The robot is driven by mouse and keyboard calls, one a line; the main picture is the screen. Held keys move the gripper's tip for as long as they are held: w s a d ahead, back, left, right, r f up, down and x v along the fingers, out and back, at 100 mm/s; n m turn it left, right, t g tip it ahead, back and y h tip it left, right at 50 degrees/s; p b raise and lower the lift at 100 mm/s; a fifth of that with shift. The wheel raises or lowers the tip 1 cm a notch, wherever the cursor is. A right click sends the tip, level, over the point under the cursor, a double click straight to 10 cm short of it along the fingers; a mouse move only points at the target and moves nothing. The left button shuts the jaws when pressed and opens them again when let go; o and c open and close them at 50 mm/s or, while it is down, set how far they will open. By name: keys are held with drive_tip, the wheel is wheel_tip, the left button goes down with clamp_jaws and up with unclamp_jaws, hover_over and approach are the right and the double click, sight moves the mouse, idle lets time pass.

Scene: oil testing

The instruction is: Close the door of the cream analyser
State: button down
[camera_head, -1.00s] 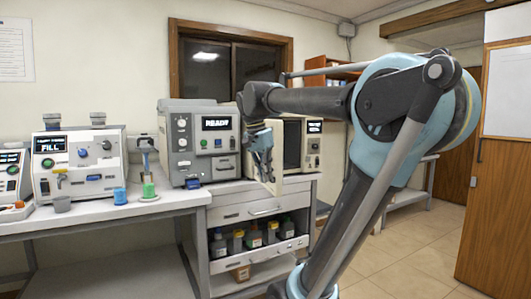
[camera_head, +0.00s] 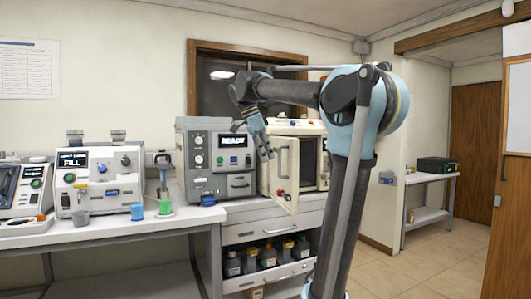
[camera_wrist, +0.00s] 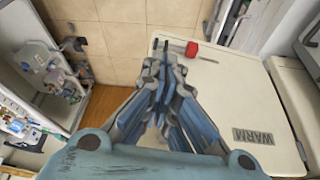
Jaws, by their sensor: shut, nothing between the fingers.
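The cream analyser (camera_head: 311,129) stands on the bench to the right of the grey READY unit. Its door (camera_head: 286,165) stands open, swung out toward me, and the dark chamber (camera_head: 308,158) shows behind it. A red knob (camera_head: 279,192) is low on the door. My gripper (camera_head: 270,153) is shut and empty, in front of the door's upper left part in the head view; I cannot tell whether it touches. In the wrist view my gripper (camera_wrist: 161,72) points across a cream panel (camera_wrist: 225,100) with a WARM label and a red knob (camera_wrist: 191,49).
The grey READY unit (camera_head: 213,157) is close on the left. Bottles (camera_head: 268,255) fill a shelf below. Open tiled floor (camera_head: 410,262) lies to the right.

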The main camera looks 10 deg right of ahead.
drive_tip(key=d+f, duration=0.5)
drive_tip(key=d, duration=0.1)
drive_tip(key=shift+w, duration=0.4)
drive_tip(key=shift+f, duration=0.1)
